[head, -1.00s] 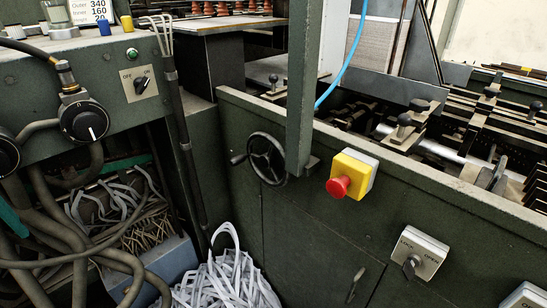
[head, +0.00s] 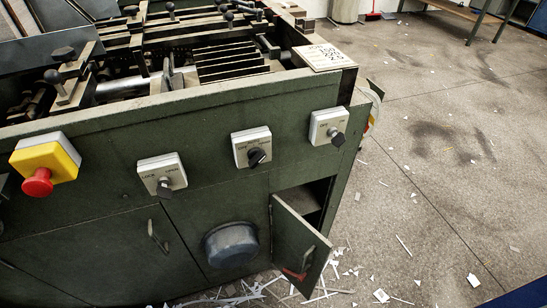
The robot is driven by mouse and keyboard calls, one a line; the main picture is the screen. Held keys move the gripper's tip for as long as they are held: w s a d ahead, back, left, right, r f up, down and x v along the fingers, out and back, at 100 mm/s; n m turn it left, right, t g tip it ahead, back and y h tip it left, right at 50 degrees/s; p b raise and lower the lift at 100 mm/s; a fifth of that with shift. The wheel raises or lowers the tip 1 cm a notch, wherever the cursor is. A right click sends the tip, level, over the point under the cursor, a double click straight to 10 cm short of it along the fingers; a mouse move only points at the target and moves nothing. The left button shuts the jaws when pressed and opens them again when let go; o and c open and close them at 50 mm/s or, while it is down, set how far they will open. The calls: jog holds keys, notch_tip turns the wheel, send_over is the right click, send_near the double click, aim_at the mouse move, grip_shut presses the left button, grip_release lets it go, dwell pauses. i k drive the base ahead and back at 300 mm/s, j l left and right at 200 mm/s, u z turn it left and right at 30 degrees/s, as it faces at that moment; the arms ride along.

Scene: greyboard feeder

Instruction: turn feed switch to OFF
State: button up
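Three rotary switches on pale plates sit along the green machine's front in the head view. The left switch (head: 163,175) has a dark knob and a label that seems to read LOCK on its left. I cannot tell which one is the feed switch. My gripper is not in view.
A yellow box with a red stop button (head: 38,182) is at the left. Below the switches a small cabinet door (head: 298,245) stands open, sticking outward. A dark round bowl-like part (head: 231,244) protrudes. Paper scraps litter the floor (head: 440,170), otherwise open at right.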

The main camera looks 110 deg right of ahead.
aim_at(255, 155)
jog(key=j+z, duration=0.15)
jog(key=z, duration=0.35)
jog(key=k+j+z, duration=0.1)
jog(key=z, duration=0.4)
jog(key=k+z, duration=0.15)
jog(key=z, duration=0.3)
jog(key=k+j, duration=0.15)
jog(key=k, duration=0.25)
jog(key=k+j, duration=0.15)
jog(key=k, duration=0.2)
